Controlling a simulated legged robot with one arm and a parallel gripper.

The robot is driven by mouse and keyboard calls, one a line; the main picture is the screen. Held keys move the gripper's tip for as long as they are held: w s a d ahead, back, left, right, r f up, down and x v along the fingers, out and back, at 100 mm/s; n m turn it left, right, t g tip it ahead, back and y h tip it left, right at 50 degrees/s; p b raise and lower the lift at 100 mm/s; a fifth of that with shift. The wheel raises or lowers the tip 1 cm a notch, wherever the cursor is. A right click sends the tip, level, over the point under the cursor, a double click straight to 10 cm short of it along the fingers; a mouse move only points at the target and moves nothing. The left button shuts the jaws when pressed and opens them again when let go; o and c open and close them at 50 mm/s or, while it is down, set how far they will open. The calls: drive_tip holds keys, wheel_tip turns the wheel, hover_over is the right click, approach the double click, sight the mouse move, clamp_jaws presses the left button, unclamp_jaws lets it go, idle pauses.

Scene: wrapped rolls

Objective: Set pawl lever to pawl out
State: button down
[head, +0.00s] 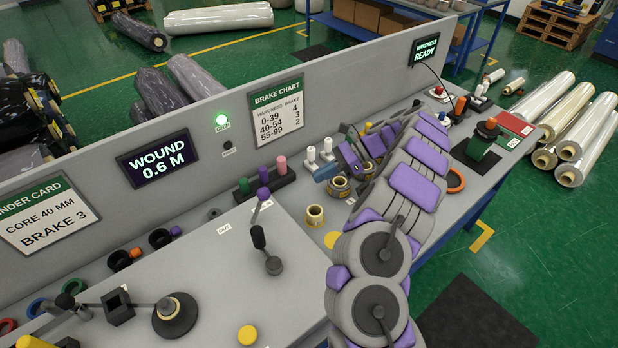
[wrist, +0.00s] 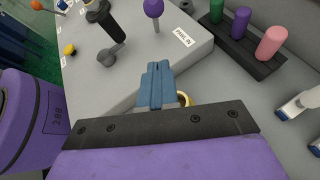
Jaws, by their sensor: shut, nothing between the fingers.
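A lever with a purple ball knob (head: 263,193) stands near the back edge of the grey raised box, beside a black-handled lever (head: 258,237) on a round grey foot. The purple knob (wrist: 154,8) and black handle (wrist: 107,24) show at the top of the wrist view. A label (head: 223,228) reading OUT lies left of the levers; another label (wrist: 183,38) is beside the purple-knobbed one. I cannot tell for certain which lever is the pawl. My gripper (head: 323,173) has blue fingers, shut and empty.
A black rack (head: 270,187) of green, purple and pink pegs stands behind the levers. White-topped pieces (head: 318,157) and brass-coloured rings (head: 315,214) are near my gripper. A grey back panel (head: 340,70) bounds the bench. The box top before the levers is mostly clear.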

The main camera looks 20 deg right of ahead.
drive_tip(key=a+r+b+x, duration=0.1)
drive_tip(key=r+b+x, duration=0.1)
drive_tip(key=x, duration=0.9)
drive_tip(key=shift+w+a+b, duration=0.3)
drive_tip(key=shift+a+b, duration=0.2)
drive_tip(key=shift+b, duration=0.1)
drive_tip(key=shift+r, duration=0.2)
